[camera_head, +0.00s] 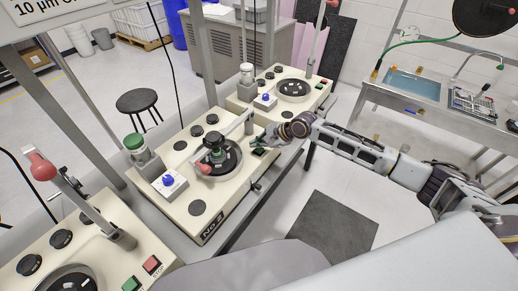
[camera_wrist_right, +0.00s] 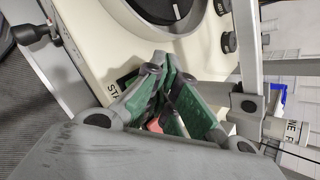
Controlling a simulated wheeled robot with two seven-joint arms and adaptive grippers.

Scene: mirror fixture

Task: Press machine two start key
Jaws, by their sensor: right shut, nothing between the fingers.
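Machine two (camera_head: 218,228), a cream-coloured unit marked "No 2", stands in the middle of the head view. My right gripper (camera_head: 262,143) reaches over its front right corner from the right, its fingers shut and empty. In the right wrist view the green-padded fingers (camera_wrist_right: 170,98) point down at the panel beside a partly covered label (camera_wrist_right: 113,91) reading "STA". The start key itself is hidden behind the fingers. A red patch (camera_wrist_right: 154,126), perhaps the stop key, shows between the finger links. I cannot tell whether the fingertips touch the panel. My left gripper is out of view.
Machine two carries a round black plate (camera_head: 228,167), a green-capped jar (camera_head: 136,146) and an upright post near my gripper. A nearer machine (camera_head: 105,240) with green and red keys is at lower left, another (camera_head: 318,92) behind. A sink bench (camera_head: 385,98) stands right.

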